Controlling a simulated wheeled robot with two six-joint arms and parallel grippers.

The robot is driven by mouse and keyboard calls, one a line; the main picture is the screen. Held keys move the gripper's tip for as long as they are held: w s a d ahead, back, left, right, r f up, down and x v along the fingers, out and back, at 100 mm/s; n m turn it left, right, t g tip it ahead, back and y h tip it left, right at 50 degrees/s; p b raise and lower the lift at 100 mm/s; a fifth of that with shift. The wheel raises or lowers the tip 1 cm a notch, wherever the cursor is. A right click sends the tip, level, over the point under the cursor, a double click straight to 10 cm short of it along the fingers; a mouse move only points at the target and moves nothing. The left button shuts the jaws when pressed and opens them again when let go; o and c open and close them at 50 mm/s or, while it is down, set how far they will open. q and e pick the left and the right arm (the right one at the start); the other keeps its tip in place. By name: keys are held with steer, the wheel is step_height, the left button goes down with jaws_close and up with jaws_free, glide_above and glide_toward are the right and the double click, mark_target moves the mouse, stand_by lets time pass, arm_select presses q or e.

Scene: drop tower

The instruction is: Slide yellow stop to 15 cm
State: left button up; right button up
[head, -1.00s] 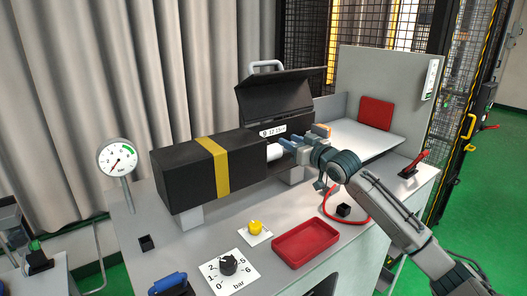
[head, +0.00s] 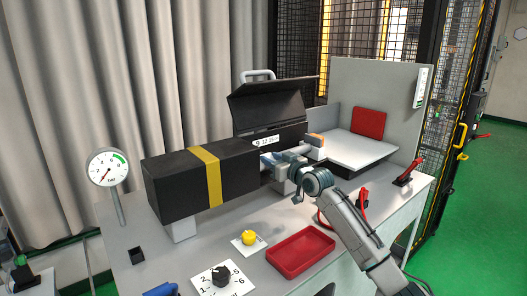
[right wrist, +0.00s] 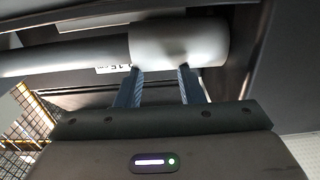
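The black launcher box (head: 170,185) carries a yellow band (head: 206,175). A separate yellow stop is not clearly visible on it. My right gripper (head: 267,158) reaches in at the box's right end, below the raised black lid (head: 268,105). In the right wrist view its two blue fingers (right wrist: 160,68) are apart, their tips at the near side of a pale cylinder (right wrist: 180,43) on a grey rod (right wrist: 65,60). Contact is hard to tell. A small white label (right wrist: 113,69) with dark print lies partly hidden behind the cylinder. My left gripper is out of view.
A yellow knob (head: 249,238), a red tray (head: 300,251) and a black dial (head: 221,275) are on the front of the table. A gauge (head: 108,167) stands at the left, a red lever (head: 408,172) at the right. A grey panel (head: 385,90) rises behind.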

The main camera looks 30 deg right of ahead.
steer(key=shift+w+a+p, duration=0.2)
steer(key=shift+w+p, duration=0.4)
steer(key=shift+w, duration=1.75)
jaws_close()
